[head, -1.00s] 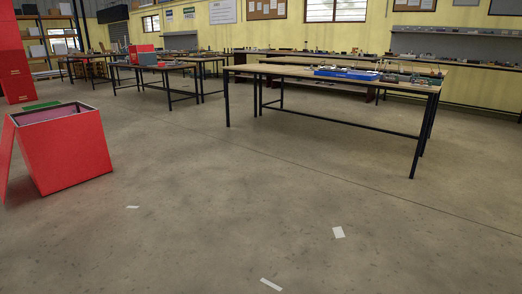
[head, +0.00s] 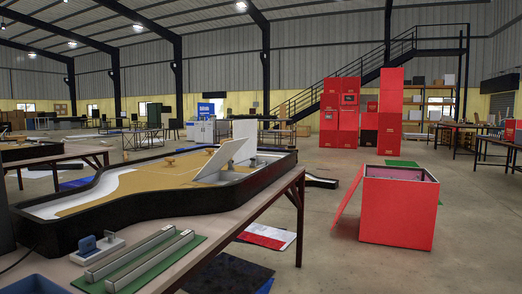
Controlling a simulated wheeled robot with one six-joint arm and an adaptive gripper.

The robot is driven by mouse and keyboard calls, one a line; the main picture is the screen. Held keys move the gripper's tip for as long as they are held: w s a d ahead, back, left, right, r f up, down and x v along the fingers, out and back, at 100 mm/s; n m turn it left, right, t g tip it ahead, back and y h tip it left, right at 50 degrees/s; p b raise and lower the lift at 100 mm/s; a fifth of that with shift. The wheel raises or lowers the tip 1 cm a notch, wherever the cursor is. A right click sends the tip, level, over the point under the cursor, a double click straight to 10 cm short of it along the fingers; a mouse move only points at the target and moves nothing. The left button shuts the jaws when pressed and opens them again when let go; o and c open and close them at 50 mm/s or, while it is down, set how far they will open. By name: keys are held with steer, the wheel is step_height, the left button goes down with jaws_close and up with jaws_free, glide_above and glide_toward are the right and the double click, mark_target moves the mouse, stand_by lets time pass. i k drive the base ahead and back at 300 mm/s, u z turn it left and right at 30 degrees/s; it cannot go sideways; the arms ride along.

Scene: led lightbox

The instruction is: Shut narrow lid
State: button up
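A large black-rimmed, guitar-shaped lightbox (head: 75,231) lies on a table at the left, with a tan and white top. Near its far right end a white flap (head: 219,160) stands tilted open, leaning up to the right. Another white panel (head: 244,130) stands nearly upright just behind it. The two panels overlap in the picture, and I cannot tell which is the narrow lid. Their hinges are too small to make out. My gripper is not in view.
Flat sheets (head: 268,236) lie under the table.

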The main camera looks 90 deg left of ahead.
mark_target(229, 147)
steer(key=u, duration=2.9)
steer(key=i, duration=1.45)
steer(key=u, duration=0.1)
